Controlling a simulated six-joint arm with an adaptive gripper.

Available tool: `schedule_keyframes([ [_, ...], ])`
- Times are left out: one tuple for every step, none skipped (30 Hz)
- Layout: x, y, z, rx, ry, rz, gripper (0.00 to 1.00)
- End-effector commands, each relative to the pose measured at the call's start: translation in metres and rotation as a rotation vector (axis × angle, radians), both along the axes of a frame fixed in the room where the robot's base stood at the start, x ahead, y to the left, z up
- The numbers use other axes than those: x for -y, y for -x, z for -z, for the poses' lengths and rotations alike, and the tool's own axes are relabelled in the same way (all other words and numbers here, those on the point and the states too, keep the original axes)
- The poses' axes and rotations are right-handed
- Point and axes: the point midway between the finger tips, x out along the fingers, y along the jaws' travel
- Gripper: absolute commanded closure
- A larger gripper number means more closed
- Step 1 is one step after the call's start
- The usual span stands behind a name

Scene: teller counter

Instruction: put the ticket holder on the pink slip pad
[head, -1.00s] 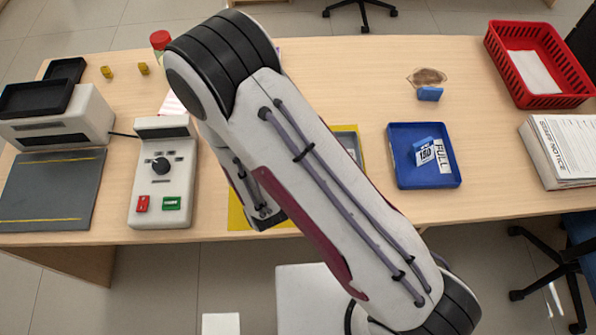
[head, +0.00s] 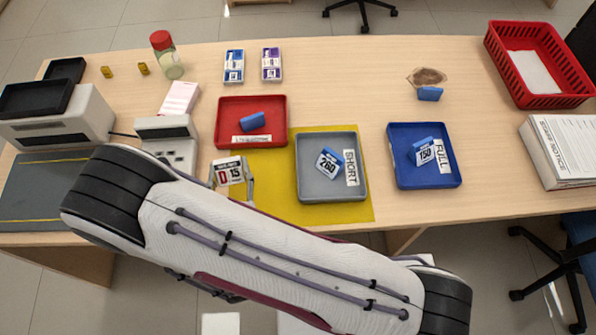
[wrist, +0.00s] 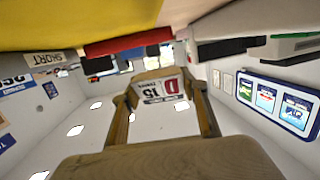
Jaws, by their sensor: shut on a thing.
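A ticket holder (head: 230,172) with a white card reading D 15 is held up in front of the red tray's lower left corner. My gripper (wrist: 163,104) is shut on it, one finger on each side in the wrist view, where the holder (wrist: 160,88) appears between the fingers. The pink slip pad (head: 180,98) lies on the counter behind the grey keypad device, up and left of the held holder. Its visible top is clear.
The keypad device (head: 166,128) stands just in front of the pad, and a red-capped jar (head: 172,68) behind it. The red tray (head: 223,106), grey tray (head: 304,192) and blue tray (head: 397,180) hold blue pieces. Two small card packs (head: 234,66) lie behind.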

Motion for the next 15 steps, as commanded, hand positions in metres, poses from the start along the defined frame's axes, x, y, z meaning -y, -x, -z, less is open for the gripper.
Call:
schedule_keyframes([
  [0.007,0.002,-0.002,0.000,-0.002,0.030,0.90],
  [0.012,0.003,-0.004,0.001,-0.002,0.050,0.90],
  [0.021,0.003,-0.006,0.000,-0.002,0.080,0.90],
  [0.028,0.002,-0.008,0.000,-0.002,0.106,0.90],
  [0.034,0.001,-0.011,0.000,-0.003,0.130,0.90],
  [0.042,0.000,-0.015,0.001,-0.003,0.160,0.90],
  [0.048,0.000,-0.017,0.000,-0.004,0.183,0.90],
  [0.052,-0.001,-0.020,0.000,-0.004,0.202,0.90],
  [0.058,-0.001,-0.024,0.000,-0.004,0.223,0.90],
  [0.062,-0.001,-0.026,0.000,-0.002,0.237,0.90],
  [0.065,-0.001,-0.028,0.000,-0.002,0.250,0.90],
  [0.068,-0.001,-0.030,-0.001,-0.002,0.262,0.90],
  [0.070,-0.001,-0.032,-0.001,-0.002,0.270,0.90],
  [0.071,-0.001,-0.033,-0.001,-0.001,0.276,0.90],
  [0.073,-0.001,-0.034,-0.001,-0.002,0.281,0.90],
])
